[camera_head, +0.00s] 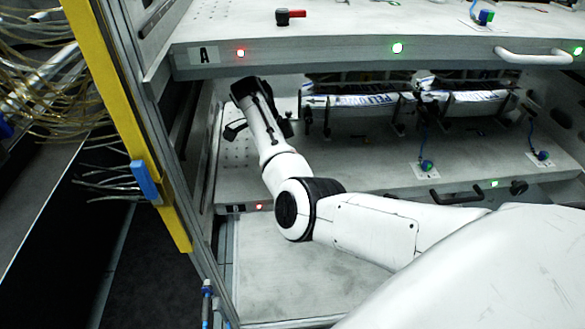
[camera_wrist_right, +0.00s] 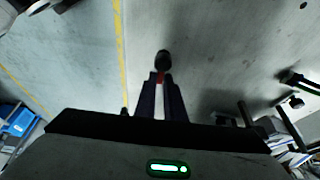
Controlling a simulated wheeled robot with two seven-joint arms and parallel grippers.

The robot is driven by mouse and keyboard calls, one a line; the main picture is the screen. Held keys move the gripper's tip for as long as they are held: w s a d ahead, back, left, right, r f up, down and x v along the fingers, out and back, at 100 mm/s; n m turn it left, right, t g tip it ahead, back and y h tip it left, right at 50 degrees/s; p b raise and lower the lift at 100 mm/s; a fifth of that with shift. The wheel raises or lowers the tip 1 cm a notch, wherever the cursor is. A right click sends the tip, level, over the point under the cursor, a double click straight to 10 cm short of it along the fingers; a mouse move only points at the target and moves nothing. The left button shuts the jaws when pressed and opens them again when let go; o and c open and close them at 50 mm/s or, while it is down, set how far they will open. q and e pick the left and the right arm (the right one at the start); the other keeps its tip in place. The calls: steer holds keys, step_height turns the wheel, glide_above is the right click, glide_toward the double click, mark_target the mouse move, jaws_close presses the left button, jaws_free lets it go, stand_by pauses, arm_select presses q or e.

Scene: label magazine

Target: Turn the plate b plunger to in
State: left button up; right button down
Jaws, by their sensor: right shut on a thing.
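The lower plate (camera_head: 345,178), which I take to be plate b, lies below the plate labelled A. My right arm reaches over its left part. The right gripper (camera_wrist_right: 160,86) shows in the wrist view with its two dark fingers close together, shut on the plunger (camera_wrist_right: 162,62). The plunger's black end and a bit of red show just beyond the fingertips; the rest is hidden between them. In the head view my wrist and gripper hide the plunger. Which way it is turned cannot be told. My left gripper is not in view.
The upper plate A (camera_head: 340,52) overhangs my wrist and carries a red-handled plunger (camera_head: 290,16). A red light (camera_head: 259,207) glows on the lower plate's front edge. Blue-white rolls (camera_head: 360,103) hang right of my gripper. The frame post (camera_head: 150,140) stands left.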

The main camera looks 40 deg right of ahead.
steer(key=shift+a, duration=0.1)
stand_by(0.5)
steer(key=c, duration=1.8)
jaws_free()
steer(key=shift+c, duration=0.2)
